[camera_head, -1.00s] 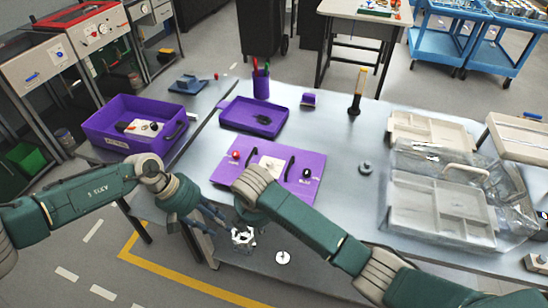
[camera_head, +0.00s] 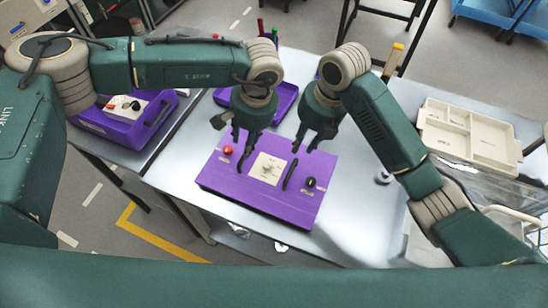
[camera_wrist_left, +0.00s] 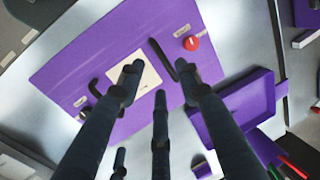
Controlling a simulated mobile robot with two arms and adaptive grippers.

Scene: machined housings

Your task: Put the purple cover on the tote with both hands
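The purple cover (camera_head: 268,205) lies flat on the table, with two black handles, a white label and a red knob on top. It also shows in the left wrist view (camera_wrist_left: 85,50). My left gripper (camera_head: 242,148) is open and empty above the cover's far left part, near the left handle; the wrist view shows its fingers (camera_wrist_left: 160,80) spread over the cover. My right gripper (camera_head: 313,142) appears open and empty above the cover's far edge, beyond the right handle (camera_head: 290,175). The purple tote (camera_head: 152,128) stands at the left with items inside, partly hidden by my left arm.
A purple tray (camera_head: 286,100) lies behind the grippers, partly hidden; it also shows in the left wrist view (camera_wrist_left: 262,90). A beige compartment tray (camera_head: 455,140) and a clear bag (camera_head: 475,190) are at the right. A yellow-topped bottle (camera_head: 394,62) stands at the back.

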